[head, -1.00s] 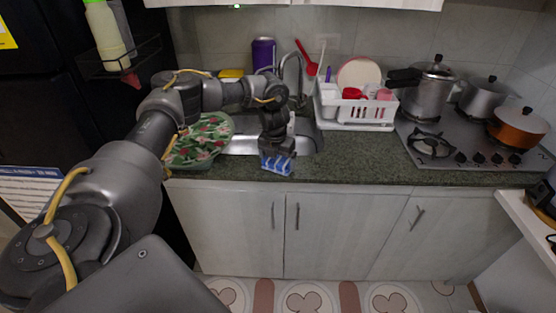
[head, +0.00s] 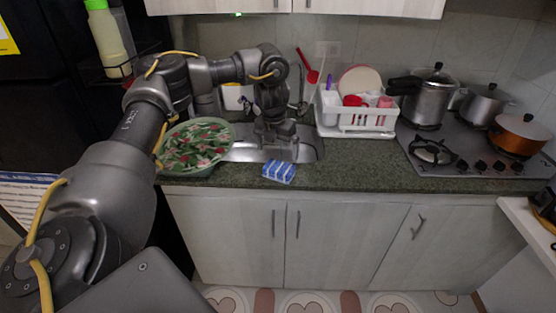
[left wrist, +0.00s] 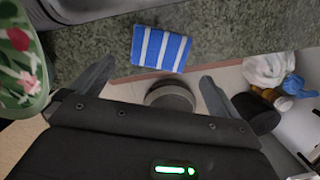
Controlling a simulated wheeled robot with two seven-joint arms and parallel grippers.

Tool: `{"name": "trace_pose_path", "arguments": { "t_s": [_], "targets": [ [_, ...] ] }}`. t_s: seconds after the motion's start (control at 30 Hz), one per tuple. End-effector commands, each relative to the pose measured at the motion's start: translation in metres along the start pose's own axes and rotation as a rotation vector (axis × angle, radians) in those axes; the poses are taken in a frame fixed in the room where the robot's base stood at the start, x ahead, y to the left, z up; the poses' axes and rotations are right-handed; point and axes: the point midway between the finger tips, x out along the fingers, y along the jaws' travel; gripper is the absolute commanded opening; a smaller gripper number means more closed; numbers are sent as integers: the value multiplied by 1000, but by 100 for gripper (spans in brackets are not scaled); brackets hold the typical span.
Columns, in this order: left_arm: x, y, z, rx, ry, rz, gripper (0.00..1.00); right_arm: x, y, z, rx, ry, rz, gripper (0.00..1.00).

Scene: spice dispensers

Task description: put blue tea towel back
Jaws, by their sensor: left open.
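The blue and white striped tea towel (head: 278,172) lies on the green counter (head: 350,176) at its front edge, just in front of the sink. It also shows in the left wrist view (left wrist: 160,48), flat and folded at the counter edge. My left gripper (head: 276,140) is above and behind the towel, over the sink. In the left wrist view its two fingers (left wrist: 158,72) are spread wide with nothing between them, and the towel is apart from them. My right gripper is not in view.
The sink (head: 305,149) is behind the towel. A leaf-patterned green tray (head: 196,146) is left of it. A white dish rack (head: 352,117) and a stove (head: 470,150) with pots stand right. The counter front between towel and stove is clear.

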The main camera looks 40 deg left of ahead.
Motion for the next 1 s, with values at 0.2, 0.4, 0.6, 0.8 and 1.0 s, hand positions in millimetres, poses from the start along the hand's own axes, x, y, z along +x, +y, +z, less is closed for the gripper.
{"name": "trace_pose_path", "arguments": {
  "t_s": [0.2,0.4,0.6,0.8,1.0],
  "targets": [
    [-24,0,0,0,-1,1,100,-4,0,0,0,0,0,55],
    [-27,0,0,0,1,0,100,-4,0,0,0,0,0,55],
    [-27,0,0,0,1,0,100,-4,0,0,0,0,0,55],
    [-5,-36,-7,43,8,-49,100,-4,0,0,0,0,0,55],
    [62,-188,-65,145,66,-333,100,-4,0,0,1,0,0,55]
  ]
}}
